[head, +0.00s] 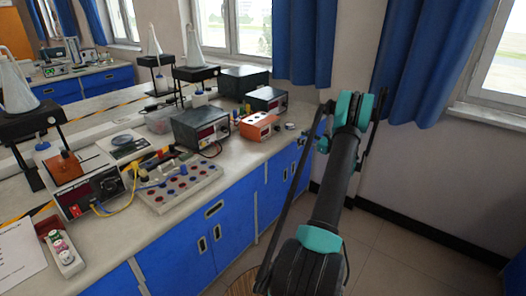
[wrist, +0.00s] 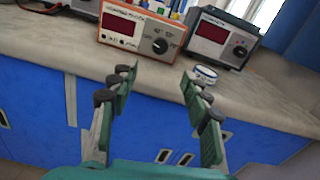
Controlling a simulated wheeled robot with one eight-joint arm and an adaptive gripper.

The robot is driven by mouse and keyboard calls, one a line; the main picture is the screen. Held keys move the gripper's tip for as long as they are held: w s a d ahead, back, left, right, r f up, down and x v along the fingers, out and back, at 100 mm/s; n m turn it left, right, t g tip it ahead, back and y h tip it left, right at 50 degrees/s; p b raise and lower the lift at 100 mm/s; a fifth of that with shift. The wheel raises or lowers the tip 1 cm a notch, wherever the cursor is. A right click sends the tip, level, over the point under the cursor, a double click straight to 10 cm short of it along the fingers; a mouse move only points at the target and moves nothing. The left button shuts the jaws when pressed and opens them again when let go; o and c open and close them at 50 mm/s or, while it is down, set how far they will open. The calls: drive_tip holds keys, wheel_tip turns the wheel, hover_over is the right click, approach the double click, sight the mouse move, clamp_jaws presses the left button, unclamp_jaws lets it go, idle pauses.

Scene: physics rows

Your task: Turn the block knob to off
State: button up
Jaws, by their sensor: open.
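In the wrist view, my gripper (wrist: 157,78) is open and empty in front of the bench edge, its fingers spread apart. Beyond it stands an orange-fronted instrument (wrist: 130,28) with a dark display and a black knob (wrist: 160,46) with markings around it. To its right a grey instrument (wrist: 212,35) has another knob (wrist: 239,50). The orange instrument also shows in the head view (head: 259,126). I cannot tell which knob is the block knob.
A small round white jar (wrist: 206,74) stands near the bench edge beyond the right finger. Blue cabinets (head: 232,222) front the bench. A grey panel with coloured sockets (head: 178,183) and a dark meter (head: 201,127) stand further left.

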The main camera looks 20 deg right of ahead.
drive_tip(key=s+a+r+n+g+h, duration=0.1)
drive_tip(key=s+a+n, duration=0.3)
drive_tip(key=a, duration=0.4)
drive_tip(key=s+a+r+n+g+h, duration=0.1)
drive_tip(key=s+a+n+g, duration=0.3)
drive_tip(key=a, duration=0.4)
drive_tip(key=s+a+r+n+g+h, duration=0.1)
drive_tip(key=s+a+r+n+g, duration=0.1)
drive_tip(key=s+a, duration=0.4)
drive_tip(key=shift+a+r+n+g, duration=0.3)
drive_tip(key=shift+a+r+n, duration=0.2)
drive_tip(key=shift+a+n, duration=0.85)
drive_tip(key=shift+s+a+m, duration=0.15)
drive_tip(key=shift+a+m, duration=0.1)
drive_tip(key=s+a+f+n+g+h, duration=0.15)
drive_tip(key=s+a+n, duration=0.25)
drive_tip(key=s, duration=0.4)
drive_tip(key=s+a+n+g+h, duration=0.15)
drive_tip(key=s+a+n, duration=0.25)
drive_tip(key=s, duration=0.5)
drive_tip(key=s+f+n+h, duration=0.2)
drive_tip(key=s+n, duration=0.1)
drive_tip(key=s, duration=0.4)
drive_tip(key=s+f+n+h, duration=0.2)
drive_tip(key=s+n, duration=0.2)
drive_tip(key=s, duration=0.3)
drive_tip(key=shift+s+d+h, duration=0.2)
drive_tip(key=shift+d+h, duration=0.1)
drive_tip(key=shift+d, duration=0.15)
